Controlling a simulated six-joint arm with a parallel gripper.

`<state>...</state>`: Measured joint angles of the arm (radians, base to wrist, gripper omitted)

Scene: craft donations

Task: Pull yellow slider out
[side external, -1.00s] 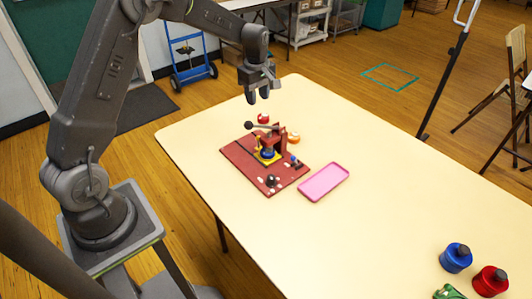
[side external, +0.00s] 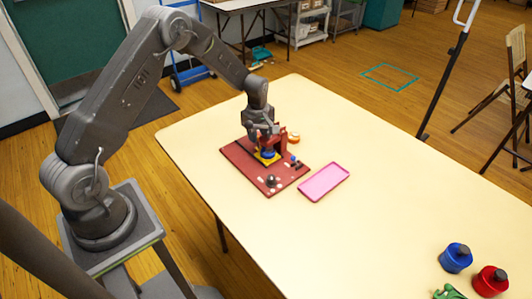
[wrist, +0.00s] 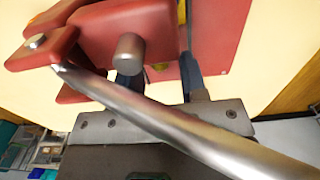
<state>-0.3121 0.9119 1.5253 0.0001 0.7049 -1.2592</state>
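The red press (side external: 281,141) stands on a dark red board (side external: 240,158) on the table. The yellow slider (side external: 266,160) lies at the press's foot with a dark blue round piece (side external: 268,154) on it. In the wrist view only a small bit of yellow (wrist: 182,12) shows. My gripper (side external: 264,138) is pointed down just above and behind the slider, close to the press. In the wrist view its two dark fingers are apart, with nothing clearly held between them. The metal lever rod (wrist: 150,115) crosses in front of my gripper; the fingertips are partly hidden.
A pink tray (side external: 324,182) lies right of the board. A dark knob (side external: 271,181) and small pieces are on the board's near part. Blue (side external: 456,257) and red (side external: 490,281) pots stand at the lower right. The table's middle is clear.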

